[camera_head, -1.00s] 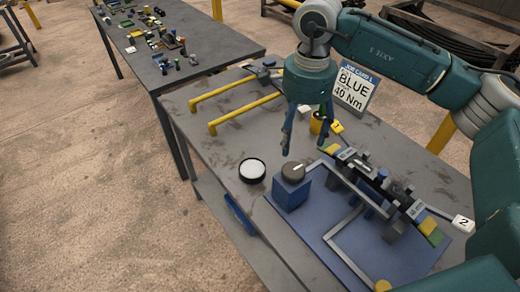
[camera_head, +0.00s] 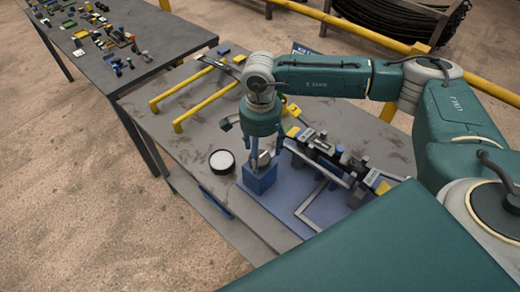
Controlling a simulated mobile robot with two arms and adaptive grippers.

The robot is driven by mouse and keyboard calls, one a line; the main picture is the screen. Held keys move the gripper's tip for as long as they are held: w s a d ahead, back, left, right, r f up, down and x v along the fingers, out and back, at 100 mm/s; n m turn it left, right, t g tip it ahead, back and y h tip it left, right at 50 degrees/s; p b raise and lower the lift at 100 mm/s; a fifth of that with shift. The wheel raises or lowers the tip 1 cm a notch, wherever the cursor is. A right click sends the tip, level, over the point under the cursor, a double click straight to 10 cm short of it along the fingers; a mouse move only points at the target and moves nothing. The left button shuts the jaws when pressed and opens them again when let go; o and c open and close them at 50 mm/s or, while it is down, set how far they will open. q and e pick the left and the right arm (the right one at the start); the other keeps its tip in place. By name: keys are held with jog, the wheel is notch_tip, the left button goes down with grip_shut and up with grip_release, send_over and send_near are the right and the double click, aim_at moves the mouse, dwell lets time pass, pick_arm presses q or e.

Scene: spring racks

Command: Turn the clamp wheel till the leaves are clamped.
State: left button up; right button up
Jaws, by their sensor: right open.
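The clamp wheel (camera_head: 264,158) is a small grey knob on top of a blue block (camera_head: 260,180), at the near left corner of the blue fixture plate. My right gripper (camera_head: 265,160) points down over it with its fingers apart. The fingers hang beside the wheel and partly hide it; I cannot tell whether they touch it. The clamp fixture (camera_head: 325,148) with dark bars and grey blocks, where the leaves seem to lie, stands to the right. The leaves are too small to make out clearly. My left gripper is not in view.
A round white-topped dish (camera_head: 222,161) stands left of the blue block. Yellow rails (camera_head: 190,108) run along the back left of the bench. A second table (camera_head: 110,60) with many small parts stands at the far left.

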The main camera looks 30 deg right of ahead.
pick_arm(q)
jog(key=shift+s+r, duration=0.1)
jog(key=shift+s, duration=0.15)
pick_arm(e)
jog(key=shift+f, duration=0.35)
jog(key=c, duration=1.1)
jog(key=shift+c, duration=0.2)
jog(key=shift+f+m+b, duration=0.15)
jog(key=shift+m+b, duration=0.45)
jog(key=shift+b, duration=0.4)
jog(key=m+b, duration=0.3)
jog(key=b, duration=0.1)
jog(key=shift+m+b, duration=0.4)
pick_arm(q)
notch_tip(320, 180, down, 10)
jog(key=b, duration=0.3)
pick_arm(e)
jog(key=shift+r+m, duration=0.2)
jog(key=shift+m, duration=1.4)
